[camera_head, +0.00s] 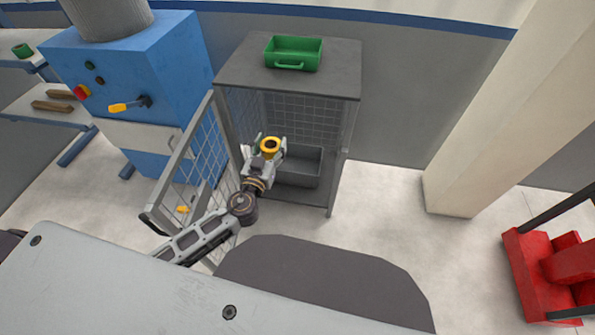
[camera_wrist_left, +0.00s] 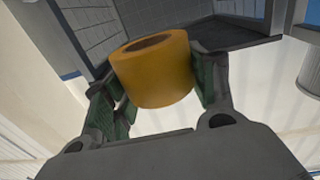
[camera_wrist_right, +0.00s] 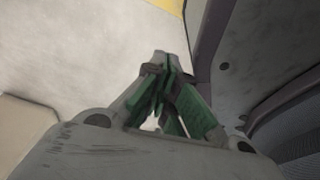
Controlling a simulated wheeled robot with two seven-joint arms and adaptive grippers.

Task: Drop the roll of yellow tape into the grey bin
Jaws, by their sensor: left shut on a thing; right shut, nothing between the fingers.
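The roll of yellow tape (camera_head: 268,154) is between the fingers of my left gripper (camera_head: 265,158), at the open front of a mesh cage. In the left wrist view the tape (camera_wrist_left: 155,82) is gripped between the green pads of the left fingers (camera_wrist_left: 155,88). The grey bin (camera_head: 313,171) stands low inside the cage. The tape and gripper appear in front of its left part and hide some of it. Whether the tape is over the bin's opening I cannot tell. My right gripper (camera_wrist_right: 165,88) is shut and empty in the right wrist view; it is out of the head view.
The cage's grey top (camera_head: 240,72) carries a green tray (camera_head: 293,67). Its mesh door (camera_head: 185,165) stands open at left, close to my left arm. A blue machine (camera_head: 170,60) stands further left. Clear floor (camera_head: 385,215) lies right of the cage, before a pillar (camera_head: 480,120).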

